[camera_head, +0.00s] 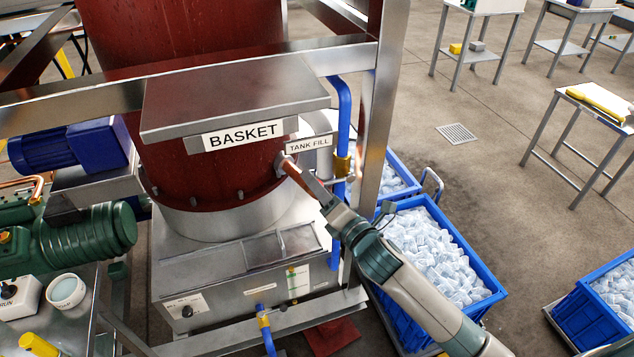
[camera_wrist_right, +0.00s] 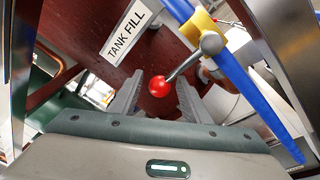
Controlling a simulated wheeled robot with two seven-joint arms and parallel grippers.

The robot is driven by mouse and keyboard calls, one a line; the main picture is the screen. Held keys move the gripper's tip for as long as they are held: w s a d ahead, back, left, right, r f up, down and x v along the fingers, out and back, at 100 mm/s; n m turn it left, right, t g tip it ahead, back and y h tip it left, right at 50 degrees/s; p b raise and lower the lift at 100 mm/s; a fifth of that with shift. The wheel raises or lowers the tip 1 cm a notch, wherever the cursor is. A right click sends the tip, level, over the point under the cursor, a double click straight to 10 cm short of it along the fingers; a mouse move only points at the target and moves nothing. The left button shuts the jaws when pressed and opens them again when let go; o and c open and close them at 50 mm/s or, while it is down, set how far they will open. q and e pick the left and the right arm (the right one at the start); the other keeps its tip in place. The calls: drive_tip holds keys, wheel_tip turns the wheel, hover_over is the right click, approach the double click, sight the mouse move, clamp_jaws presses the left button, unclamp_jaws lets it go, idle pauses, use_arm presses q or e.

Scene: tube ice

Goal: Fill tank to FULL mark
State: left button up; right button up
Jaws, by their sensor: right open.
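The TANK FILL sign (camera_head: 309,144) hangs right of the red drum (camera_head: 220,175), beside a blue pipe (camera_head: 344,105) with a yellow fitting (camera_head: 342,165). In the right wrist view, a metal lever (camera_wrist_right: 186,67) with a red ball knob (camera_wrist_right: 158,87) extends from this pipe (camera_wrist_right: 240,80). My right gripper (camera_head: 288,166) is open; in the wrist view its fingers (camera_wrist_right: 157,96) stand on either side of the knob. I cannot tell whether they touch it. A small white gauge plate with green marks (camera_head: 298,280) is on the steel tank front (camera_head: 230,290); its level is too small to read.
Blue crates of ice (camera_head: 480,262) stand right of the frame post (camera_head: 376,110). A lower blue pipe with a yellow fitting (camera_head: 263,320) is at the tank's front. Green machinery (camera_head: 85,232) is at left. Open floor (camera_head: 450,170) lies beyond.

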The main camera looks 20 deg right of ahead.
drive_tip(key=shift+w, duration=0.15)
clamp_jaws()
